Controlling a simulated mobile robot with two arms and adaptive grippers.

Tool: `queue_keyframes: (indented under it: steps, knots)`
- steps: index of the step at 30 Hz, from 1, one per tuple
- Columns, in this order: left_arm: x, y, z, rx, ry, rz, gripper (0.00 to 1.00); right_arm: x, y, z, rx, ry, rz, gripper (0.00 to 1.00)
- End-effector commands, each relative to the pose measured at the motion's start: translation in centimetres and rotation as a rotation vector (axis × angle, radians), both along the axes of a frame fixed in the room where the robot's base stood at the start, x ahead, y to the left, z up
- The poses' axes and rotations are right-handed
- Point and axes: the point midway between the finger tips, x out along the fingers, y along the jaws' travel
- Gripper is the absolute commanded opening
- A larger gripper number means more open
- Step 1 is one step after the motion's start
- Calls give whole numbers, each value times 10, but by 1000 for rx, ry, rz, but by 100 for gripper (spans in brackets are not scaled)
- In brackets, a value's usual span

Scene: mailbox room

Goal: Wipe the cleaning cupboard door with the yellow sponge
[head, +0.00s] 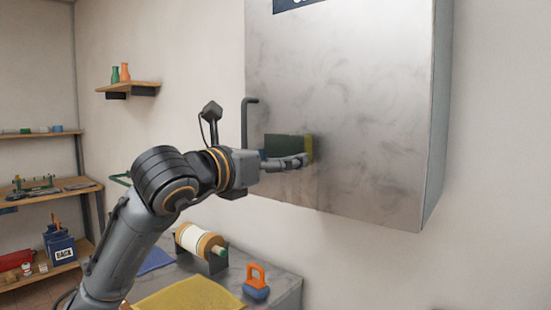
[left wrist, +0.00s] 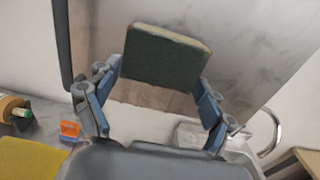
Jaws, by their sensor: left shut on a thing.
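The cleaning cupboard door (head: 365,100) is a grey metal panel on the wall, covered in dark smudges, with a dark bar handle (head: 245,122) at its left edge. My left gripper (head: 298,160) is shut on the sponge (head: 288,146) at the lower left part of the door. The sponge has a dark green back and a yellow side facing the door; it is touching or very close to it, I cannot tell which. In the left wrist view, the sponge (left wrist: 165,57) sits between both fingers, its green face towards the camera. My right gripper is out of view.
Below the cupboard, a counter holds a yellow cloth (head: 190,296), a spool (head: 200,242) and an orange and blue object (head: 256,282). A small shelf (head: 135,88) with bottles is on the wall at left. A sink tap (left wrist: 272,130) shows at right in the left wrist view.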

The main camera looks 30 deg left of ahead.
Motion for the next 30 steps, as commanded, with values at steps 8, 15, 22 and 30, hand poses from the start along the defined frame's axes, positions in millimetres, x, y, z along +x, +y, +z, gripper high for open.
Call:
queue_keyframes:
  steps: [8,15,22,30]
  knots:
    - [0,0,0,0,0,0,56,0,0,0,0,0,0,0]
    - [4,0,0,-1,0,-1,56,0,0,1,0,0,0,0]
    - [9,-1,1,-1,0,-2,56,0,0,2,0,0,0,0]
    - [14,-1,0,-1,0,-1,56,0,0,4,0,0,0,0]
